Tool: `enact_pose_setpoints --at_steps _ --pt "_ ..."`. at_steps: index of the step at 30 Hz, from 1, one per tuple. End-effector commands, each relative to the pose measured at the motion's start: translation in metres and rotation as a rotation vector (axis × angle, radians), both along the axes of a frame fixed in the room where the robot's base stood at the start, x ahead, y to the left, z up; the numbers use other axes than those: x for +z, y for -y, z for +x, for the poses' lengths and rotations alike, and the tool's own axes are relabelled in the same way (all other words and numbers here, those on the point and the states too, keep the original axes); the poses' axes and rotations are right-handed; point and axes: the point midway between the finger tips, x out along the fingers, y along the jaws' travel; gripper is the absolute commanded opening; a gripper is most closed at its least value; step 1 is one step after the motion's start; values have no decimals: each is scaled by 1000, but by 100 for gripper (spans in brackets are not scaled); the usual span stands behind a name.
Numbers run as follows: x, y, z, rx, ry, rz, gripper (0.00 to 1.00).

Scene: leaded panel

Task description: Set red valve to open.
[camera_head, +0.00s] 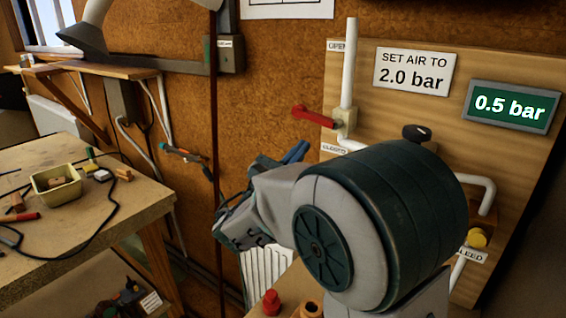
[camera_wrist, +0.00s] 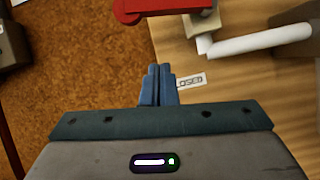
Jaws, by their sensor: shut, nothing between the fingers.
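The red valve handle (camera_head: 313,116) sits on a pale valve body (camera_head: 345,121) at the left edge of the wooden panel. It points left, across the upright white pipe. An OPEN label (camera_head: 337,45) is above it and a CLOSED label (camera_head: 335,149) below it. My gripper (camera_head: 303,146) is just below the handle, blue fingers shut and empty. In the wrist view the fingertips (camera_wrist: 159,70) are together, beside the partly hidden CLOSED label (camera_wrist: 191,82). The red handle (camera_wrist: 155,6) is beyond them at the top edge, with a visible gap.
The panel bears a "SET AIR TO 2.0 bar" sign (camera_head: 413,71), a green display reading 0.5 bar (camera_head: 510,104), a black knob (camera_head: 416,132) and a yellow knob (camera_head: 476,238). My arm covers the panel's lower middle. A cluttered workbench (camera_head: 100,215) stands at left.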

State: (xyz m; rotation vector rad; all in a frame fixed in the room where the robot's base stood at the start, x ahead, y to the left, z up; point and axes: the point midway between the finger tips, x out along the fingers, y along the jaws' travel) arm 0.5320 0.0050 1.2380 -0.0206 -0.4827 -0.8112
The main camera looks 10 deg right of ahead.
Motion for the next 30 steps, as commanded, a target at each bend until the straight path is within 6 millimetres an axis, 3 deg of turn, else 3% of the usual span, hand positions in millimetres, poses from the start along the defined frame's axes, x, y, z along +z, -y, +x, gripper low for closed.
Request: enact_pose_setpoints --at_steps 2,9,24,30 --pt "9 11 9 -1 0 -1 0" --pt "40 6 -1 5 1 1 0" --pt "44 6 -3 3 1 2 0" --pt "45 16 -2 -16 25 26 0"
